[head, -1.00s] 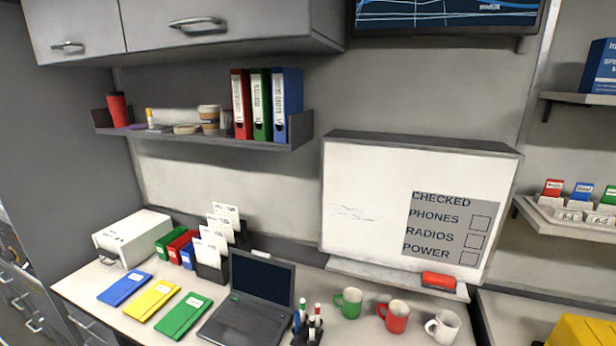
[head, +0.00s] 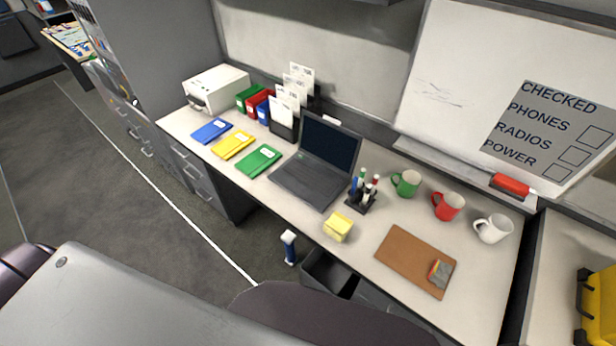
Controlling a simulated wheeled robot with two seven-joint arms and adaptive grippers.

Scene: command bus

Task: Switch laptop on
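The laptop (head: 317,162) stands open on the desk in the head view, left of the pen holder. Its screen (head: 329,143) is dark and its keyboard (head: 302,181) faces the front edge of the desk. No power button can be made out at this size. Neither of my grippers is in view.
Blue, yellow and green folders (head: 258,161) lie left of the laptop. A pen holder (head: 361,197), yellow notes (head: 338,226), a brown board (head: 415,262) and mugs (head: 447,206) are to its right. A bin (head: 326,270) stands below the desk. The floor at left is clear.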

